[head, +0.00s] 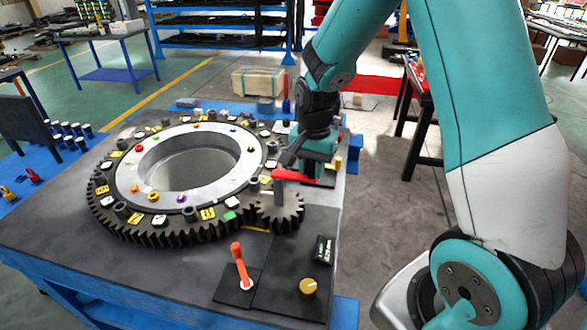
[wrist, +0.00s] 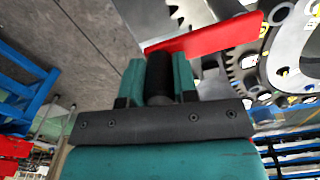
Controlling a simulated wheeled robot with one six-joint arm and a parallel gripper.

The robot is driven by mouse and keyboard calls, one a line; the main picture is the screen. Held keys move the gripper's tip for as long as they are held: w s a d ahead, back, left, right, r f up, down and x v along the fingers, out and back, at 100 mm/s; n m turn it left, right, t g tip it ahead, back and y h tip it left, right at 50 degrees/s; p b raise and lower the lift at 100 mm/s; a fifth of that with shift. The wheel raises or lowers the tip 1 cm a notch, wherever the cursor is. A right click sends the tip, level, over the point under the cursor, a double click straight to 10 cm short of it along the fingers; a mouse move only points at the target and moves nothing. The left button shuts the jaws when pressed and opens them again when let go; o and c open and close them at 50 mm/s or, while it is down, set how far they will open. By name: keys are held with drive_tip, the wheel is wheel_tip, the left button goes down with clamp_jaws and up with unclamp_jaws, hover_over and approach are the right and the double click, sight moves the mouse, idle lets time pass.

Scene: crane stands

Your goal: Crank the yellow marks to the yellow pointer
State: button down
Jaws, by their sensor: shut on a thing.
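The large dark ring gear (head: 180,233) lies flat on the table, with yellow and white tags around its top and a silver inner ring with small coloured dots. One yellow tag (head: 208,213) is at its near right. A small dark pinion (head: 278,212) meshes at its right. A red crank arm (head: 298,176) reaches right from above the pinion; it also shows in the wrist view (wrist: 215,35). My gripper (head: 308,166) is shut on the black crank handle (wrist: 160,72). A thin yellow mark (head: 256,229) lies by the pinion; I cannot tell whether it is the pointer.
An orange-red lever (head: 239,263) stands on a dark plate near the table's front. A brown-gold knob (head: 308,288) and a small black box (head: 323,249) are right of it. A wooden crate (head: 258,82) stands on the floor behind the table.

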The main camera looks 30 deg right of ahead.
drive_tip(key=shift+s, duration=0.1)
idle(0.4)
drive_tip(key=c, duration=0.9)
unclamp_jaws()
drive_tip(key=shift+a, duration=0.1)
wheel_tip(320, 180, up, 18)
drive_tip(key=shift+f+b, duration=0.25)
drive_tip(key=shift+b, duration=0.85)
